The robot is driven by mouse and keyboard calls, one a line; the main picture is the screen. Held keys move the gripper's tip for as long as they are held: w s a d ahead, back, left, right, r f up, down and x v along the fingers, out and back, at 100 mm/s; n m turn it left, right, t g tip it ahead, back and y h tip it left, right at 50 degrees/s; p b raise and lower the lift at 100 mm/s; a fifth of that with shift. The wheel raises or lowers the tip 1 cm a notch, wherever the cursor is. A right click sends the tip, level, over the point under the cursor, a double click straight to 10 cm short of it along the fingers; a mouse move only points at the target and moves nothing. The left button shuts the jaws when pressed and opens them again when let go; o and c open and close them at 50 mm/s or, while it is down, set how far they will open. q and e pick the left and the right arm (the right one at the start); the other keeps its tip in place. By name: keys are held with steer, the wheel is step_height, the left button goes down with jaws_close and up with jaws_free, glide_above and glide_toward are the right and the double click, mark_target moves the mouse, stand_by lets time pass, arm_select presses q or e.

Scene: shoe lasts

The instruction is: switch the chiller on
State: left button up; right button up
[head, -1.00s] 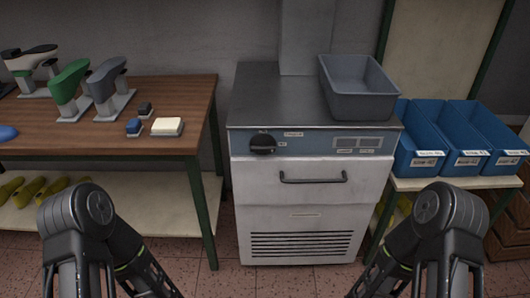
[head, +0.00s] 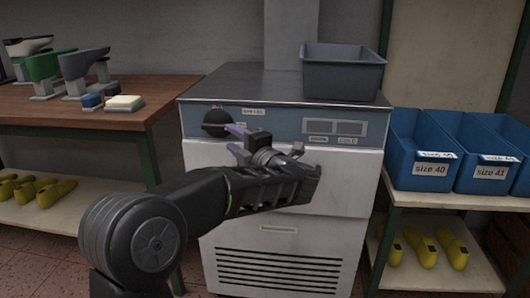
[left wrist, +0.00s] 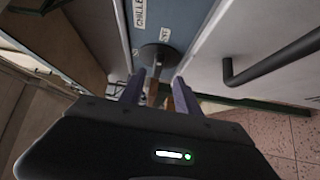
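The chiller (head: 285,225) is a white cabinet with a steel top and a blue-grey front panel. Its black round knob (head: 215,122) is at the left of that panel; it also shows in the left wrist view (left wrist: 154,54), by a label starting "CHILLE". My left gripper (head: 237,141) is in front of the panel, just right of the knob and a little below it. Its purple fingers are apart and empty. In the left wrist view the fingertips (left wrist: 158,90) point at the knob, one to each side; I cannot tell whether they touch it. My right gripper is out of view.
A grey bin (head: 342,75) stands on the chiller top. The chiller's bar handle (left wrist: 275,60) sticks out near the left gripper. A wooden table (head: 90,112) with shoe lasts is at left. Blue bins (head: 420,165) stand on a shelf at right.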

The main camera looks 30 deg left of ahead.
mark_target(218, 129)
arm_select(q)
steer(key=shift+s+r+n+g, duration=0.2)
steer(key=shift+r+n+g, duration=0.1)
steer(key=shift+n, duration=0.1)
steer(key=shift+f, duration=0.1)
steer(key=b+x, duration=0.1)
steer(key=x, duration=0.6)
steer(key=shift+w+a, duration=0.2)
steer(key=shift+a, duration=0.15)
steer(key=shift+c, duration=0.2)
jaws_close()
